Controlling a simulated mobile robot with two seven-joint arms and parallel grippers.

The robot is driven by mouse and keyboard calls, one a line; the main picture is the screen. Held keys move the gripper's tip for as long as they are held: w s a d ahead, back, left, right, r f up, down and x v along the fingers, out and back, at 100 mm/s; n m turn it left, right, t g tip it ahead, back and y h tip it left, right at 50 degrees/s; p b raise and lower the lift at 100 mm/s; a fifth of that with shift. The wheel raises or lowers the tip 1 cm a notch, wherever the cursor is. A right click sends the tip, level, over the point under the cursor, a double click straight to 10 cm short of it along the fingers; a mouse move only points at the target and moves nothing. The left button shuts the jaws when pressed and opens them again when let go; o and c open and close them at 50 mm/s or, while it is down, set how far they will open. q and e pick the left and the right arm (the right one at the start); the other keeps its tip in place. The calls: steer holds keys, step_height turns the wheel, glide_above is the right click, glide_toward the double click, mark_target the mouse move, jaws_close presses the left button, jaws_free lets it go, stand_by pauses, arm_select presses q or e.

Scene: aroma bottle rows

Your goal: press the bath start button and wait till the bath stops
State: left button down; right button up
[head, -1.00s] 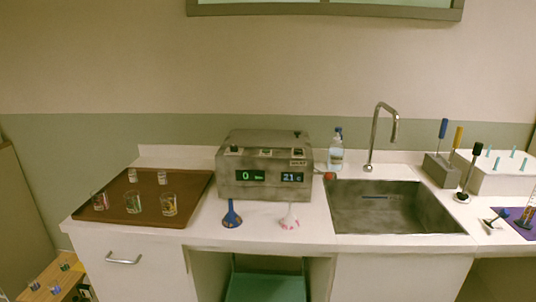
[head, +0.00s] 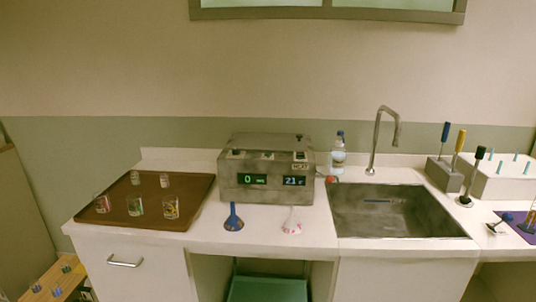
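The bath (head: 266,168) is a grey metal box on the white counter, left of the sink. Its front has two lit displays: the left display (head: 252,180) reads 0 and the right display (head: 294,181) reads about 21. Small dark controls (head: 268,155) line its top front edge, with a label reading HEAT at the right. A red round button (head: 331,180) sits on the counter beside the bath's right side, by the sink; I cannot tell whether it is the start button. Neither of my grippers is in view.
A brown tray (head: 115,217) with several small glasses is at the left. A blue funnel (head: 233,219) and a white-pink funnel (head: 292,224) stand before the bath. A bottle (head: 338,155), sink (head: 400,212), tap (head: 377,140) and tool block (head: 442,172) are to the right.

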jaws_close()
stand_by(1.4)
